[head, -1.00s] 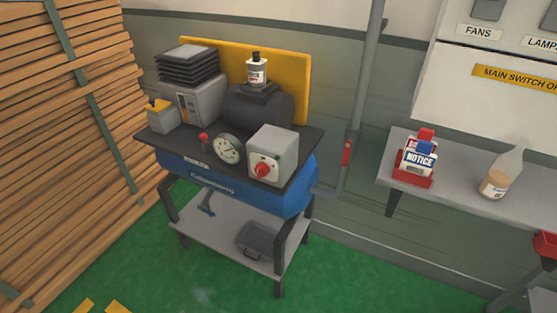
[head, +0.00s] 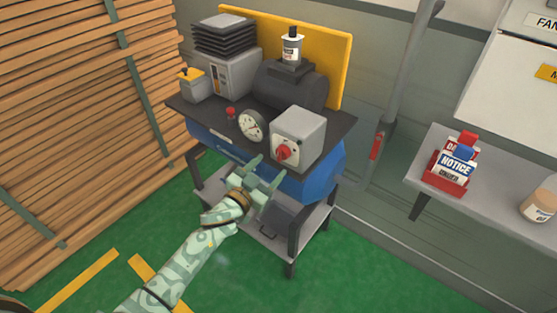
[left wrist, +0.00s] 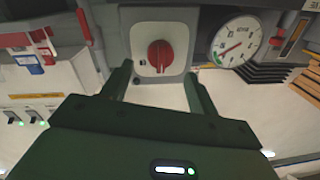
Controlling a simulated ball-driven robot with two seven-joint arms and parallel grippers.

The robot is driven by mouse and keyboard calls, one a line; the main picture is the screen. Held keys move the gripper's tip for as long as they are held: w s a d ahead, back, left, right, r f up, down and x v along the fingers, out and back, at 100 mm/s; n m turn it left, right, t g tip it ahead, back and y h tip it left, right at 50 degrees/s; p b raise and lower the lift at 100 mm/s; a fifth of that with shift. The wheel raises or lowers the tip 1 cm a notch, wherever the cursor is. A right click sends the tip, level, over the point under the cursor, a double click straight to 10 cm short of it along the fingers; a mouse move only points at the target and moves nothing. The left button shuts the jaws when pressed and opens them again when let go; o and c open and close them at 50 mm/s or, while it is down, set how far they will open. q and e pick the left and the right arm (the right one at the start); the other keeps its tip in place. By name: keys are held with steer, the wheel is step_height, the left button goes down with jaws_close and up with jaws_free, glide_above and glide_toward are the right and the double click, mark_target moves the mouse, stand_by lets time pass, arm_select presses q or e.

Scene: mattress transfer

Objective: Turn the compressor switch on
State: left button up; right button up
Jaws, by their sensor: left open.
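The compressor switch is a red rotary knob (head: 286,152) on the front of a grey box (head: 303,133), on top of the blue compressor (head: 318,182). In the left wrist view the red knob (left wrist: 160,55) sits on its pale plate just beyond my fingertips, roughly between them. My left gripper (head: 264,172) is open and empty in front of the compressor, below and left of the knob in the head view. Its two fingers show apart in the left wrist view (left wrist: 158,82). I see no contact with the knob. My right gripper is not in view.
A round gauge (head: 251,125) and a small red-topped valve (head: 231,114) are left of the switch box. A red lever (head: 377,146) is on the wall pipe. A shelf (head: 425,171) with a notice-tag holder (head: 450,174) is at right. Stacked planks (head: 70,110) fill the left.

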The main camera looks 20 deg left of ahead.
mark_target(278, 158)
arm_select(q)
steer(key=b+x, duration=0.1)
steer(key=x, duration=0.3)
steer(key=shift+w+f, duration=0.15)
steer(key=shift+w, duration=0.05)
steer(key=shift+w+d, duration=0.1)
steer(key=shift+w, duration=0.25)
steer(key=c, duration=1)
